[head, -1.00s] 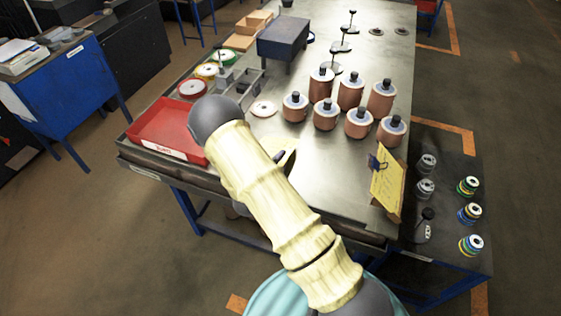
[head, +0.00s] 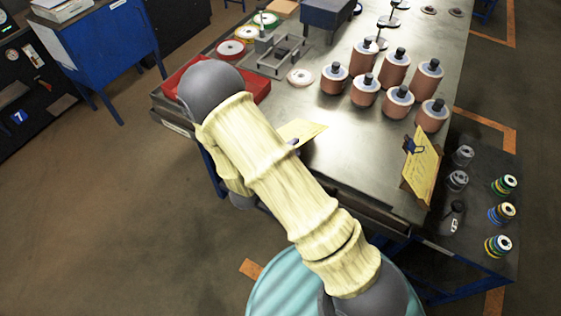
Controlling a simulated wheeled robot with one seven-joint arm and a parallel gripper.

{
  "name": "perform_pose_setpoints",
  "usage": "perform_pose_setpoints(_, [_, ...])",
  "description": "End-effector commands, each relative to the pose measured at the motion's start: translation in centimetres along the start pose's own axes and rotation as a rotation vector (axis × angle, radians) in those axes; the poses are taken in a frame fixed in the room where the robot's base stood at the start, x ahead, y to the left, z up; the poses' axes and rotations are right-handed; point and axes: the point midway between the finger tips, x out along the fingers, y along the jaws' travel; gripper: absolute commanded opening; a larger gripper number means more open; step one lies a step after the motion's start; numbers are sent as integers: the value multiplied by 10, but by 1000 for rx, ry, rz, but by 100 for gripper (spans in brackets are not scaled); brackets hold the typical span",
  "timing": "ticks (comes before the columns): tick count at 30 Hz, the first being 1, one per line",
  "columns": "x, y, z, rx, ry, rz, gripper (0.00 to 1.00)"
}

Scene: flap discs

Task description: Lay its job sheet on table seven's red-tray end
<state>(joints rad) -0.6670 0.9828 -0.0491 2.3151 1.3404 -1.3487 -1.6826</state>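A pale yellow job sheet (head: 306,129) shows just right of my forearm, over the table's near edge. A small dark part of my gripper (head: 293,142) is at the sheet's near side, and the sheet moves with my arm, so it looks held. The fingers are mostly hidden behind the arm. The red tray (head: 262,88) lies at the table's left end, largely covered by my elbow. The metal table (head: 335,150) runs away to the upper right. Whether sheet and tabletop touch cannot be told.
Copper-coloured canisters (head: 365,90), a white disc (head: 300,77) and a grey fixture (head: 272,57) stand on the table. A clipboard with a yellow sheet (head: 422,168) stands at the right corner. A blue cabinet (head: 100,50) is at left. A blue "7" sign (head: 18,117) is at far left.

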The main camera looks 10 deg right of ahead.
Motion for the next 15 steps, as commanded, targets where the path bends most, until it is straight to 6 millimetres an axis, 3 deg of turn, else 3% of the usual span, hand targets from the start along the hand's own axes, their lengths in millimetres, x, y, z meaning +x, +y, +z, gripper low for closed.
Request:
perform_pose_setpoints(7, [-46, -1, -1, 0, 3, 0, 29])
perform_pose_setpoints(15, [-58, 0, 0, -1, 0, 0, 29])
